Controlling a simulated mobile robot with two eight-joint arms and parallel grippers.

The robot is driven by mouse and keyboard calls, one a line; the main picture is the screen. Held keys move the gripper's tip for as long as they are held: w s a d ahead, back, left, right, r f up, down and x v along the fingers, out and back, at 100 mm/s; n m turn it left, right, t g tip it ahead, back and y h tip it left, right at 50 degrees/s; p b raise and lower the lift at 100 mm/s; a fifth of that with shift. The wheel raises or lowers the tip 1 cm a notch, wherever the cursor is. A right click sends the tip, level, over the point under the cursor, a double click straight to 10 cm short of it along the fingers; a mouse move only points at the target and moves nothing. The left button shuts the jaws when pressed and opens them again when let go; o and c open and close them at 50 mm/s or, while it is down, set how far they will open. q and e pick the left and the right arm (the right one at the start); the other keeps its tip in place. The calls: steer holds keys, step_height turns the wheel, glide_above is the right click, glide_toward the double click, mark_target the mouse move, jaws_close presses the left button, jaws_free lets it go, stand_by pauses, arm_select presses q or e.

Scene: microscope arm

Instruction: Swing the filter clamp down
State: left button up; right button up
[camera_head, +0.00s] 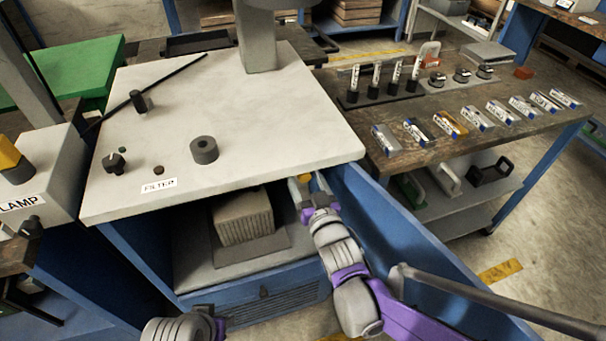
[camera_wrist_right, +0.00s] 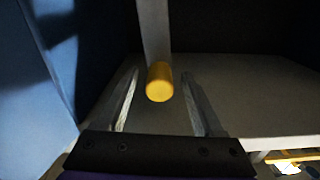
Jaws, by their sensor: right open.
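A pale bar with a yellow cylindrical end (camera_wrist_right: 160,82) shows in the right wrist view. It hangs from the top of the picture, and I take it to be the filter clamp's lever. My right gripper (camera_wrist_right: 160,100) is open, with one finger on each side of the yellow end, and I see no clear contact. In the head view my right gripper (camera_head: 303,186) is at the front right edge of the pale plate (camera_head: 270,130), where a little yellow shows. The plate carries a FILTER label (camera_head: 159,185). My left gripper's fingers are out of view.
On the plate are a grey ring (camera_head: 203,150), a black knob (camera_head: 114,162) and a thin black rod (camera_head: 165,84). Below it is an open bay with a ribbed block (camera_head: 243,217). A blue panel (camera_head: 400,235) stands right of my right arm. A bench (camera_head: 365,125) holds slide boxes.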

steer(key=shift+w+a, duration=0.1)
steer(key=shift+w, duration=0.35)
steer(key=shift+c, duration=0.2)
jaws_close()
stand_by(1.0)
